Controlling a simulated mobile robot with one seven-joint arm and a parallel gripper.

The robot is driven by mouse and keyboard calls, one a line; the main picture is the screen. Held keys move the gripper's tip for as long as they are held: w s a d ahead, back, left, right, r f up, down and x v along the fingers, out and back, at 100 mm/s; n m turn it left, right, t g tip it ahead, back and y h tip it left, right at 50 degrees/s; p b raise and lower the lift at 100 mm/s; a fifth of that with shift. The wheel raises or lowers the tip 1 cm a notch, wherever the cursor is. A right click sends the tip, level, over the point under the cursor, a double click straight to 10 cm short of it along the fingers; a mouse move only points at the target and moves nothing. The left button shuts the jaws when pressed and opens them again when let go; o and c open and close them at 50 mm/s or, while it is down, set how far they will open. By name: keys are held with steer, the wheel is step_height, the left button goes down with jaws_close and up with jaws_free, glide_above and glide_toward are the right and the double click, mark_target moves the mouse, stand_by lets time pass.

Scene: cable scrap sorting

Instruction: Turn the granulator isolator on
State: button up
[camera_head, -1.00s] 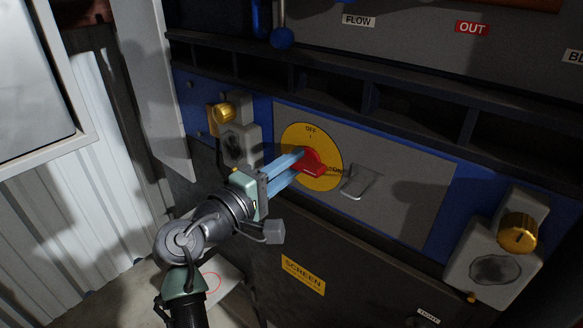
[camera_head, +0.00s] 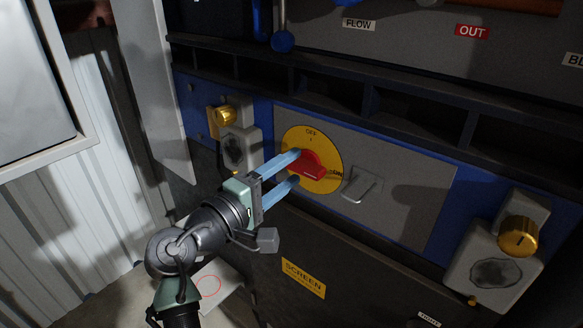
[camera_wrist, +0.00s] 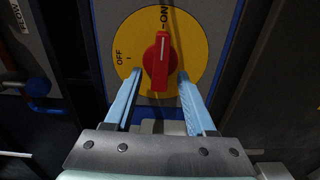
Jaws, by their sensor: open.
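The isolator is a yellow disc (camera_head: 325,180) with a red handle (camera_head: 314,163) on a grey panel. OFF is printed at the disc's top and ON at its right in the head view. In the wrist view, the white line on the red handle (camera_wrist: 161,48) points towards ON, and OFF lies to the left on the yellow disc (camera_wrist: 195,40). My gripper (camera_head: 297,167) is open, its two blue fingers in front of the disc. In the wrist view, the fingers of my gripper (camera_wrist: 160,76) lie either side of the handle's lower end, with gaps showing.
A metal hasp (camera_head: 360,187) sticks out right of the disc. A brass knob on a grey box (camera_head: 518,236) is at right, another brass knob (camera_head: 224,116) at upper left. A dark ledge (camera_head: 400,104) runs above the panel. A yellow SCREEN label (camera_head: 303,277) is below.

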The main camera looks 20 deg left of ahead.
steer(key=v, duration=1.1)
steer(key=shift+s+a, duration=0.15)
steer(key=shift+s, duration=0.2)
